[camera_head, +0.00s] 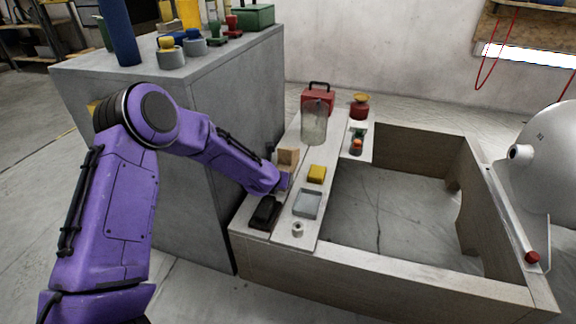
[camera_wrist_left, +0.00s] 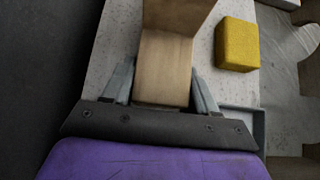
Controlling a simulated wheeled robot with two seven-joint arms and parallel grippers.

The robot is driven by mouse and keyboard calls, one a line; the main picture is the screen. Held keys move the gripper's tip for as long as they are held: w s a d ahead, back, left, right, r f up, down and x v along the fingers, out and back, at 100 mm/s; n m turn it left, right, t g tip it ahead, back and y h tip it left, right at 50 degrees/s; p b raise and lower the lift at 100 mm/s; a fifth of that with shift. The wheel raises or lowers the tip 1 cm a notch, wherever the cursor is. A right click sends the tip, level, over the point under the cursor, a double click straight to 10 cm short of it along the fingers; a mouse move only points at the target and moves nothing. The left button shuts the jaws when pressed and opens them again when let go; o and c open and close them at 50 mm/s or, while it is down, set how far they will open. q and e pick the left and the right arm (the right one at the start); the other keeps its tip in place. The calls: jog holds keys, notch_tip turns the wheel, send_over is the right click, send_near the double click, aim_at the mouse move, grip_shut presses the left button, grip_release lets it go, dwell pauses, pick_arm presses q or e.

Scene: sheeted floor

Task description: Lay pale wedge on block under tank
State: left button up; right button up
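A pale wooden piece (camera_head: 288,157), which looks like the wedge, stands on the light board beside the grey cabinet. My left gripper (camera_head: 283,180) is at its near side. In the left wrist view, the wooden piece (camera_wrist_left: 164,65) lies between the two fingers of my left gripper (camera_wrist_left: 163,78). The fingers are close to its sides; whether they press on it I cannot tell. The silver tank (camera_head: 552,165) is at the right edge, above a pale sloping beam (camera_head: 506,212) with a red knob. I cannot clearly make out a block under it. My right gripper is not in view.
On the board are a yellow block (camera_head: 317,173), a grey tray (camera_head: 307,204), a black object (camera_head: 264,213), a clear jar (camera_head: 313,122) and a red box (camera_head: 317,100). The grey cabinet (camera_head: 170,105) stands close on the left. The wooden frame (camera_head: 400,285) encloses open floor.

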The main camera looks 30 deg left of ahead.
aim_at(284, 166)
pick_arm(q)
jog(key=shift+r+p, duration=2.55)
jog(key=shift+r, duration=0.1)
jog(key=shift+f, duration=0.1)
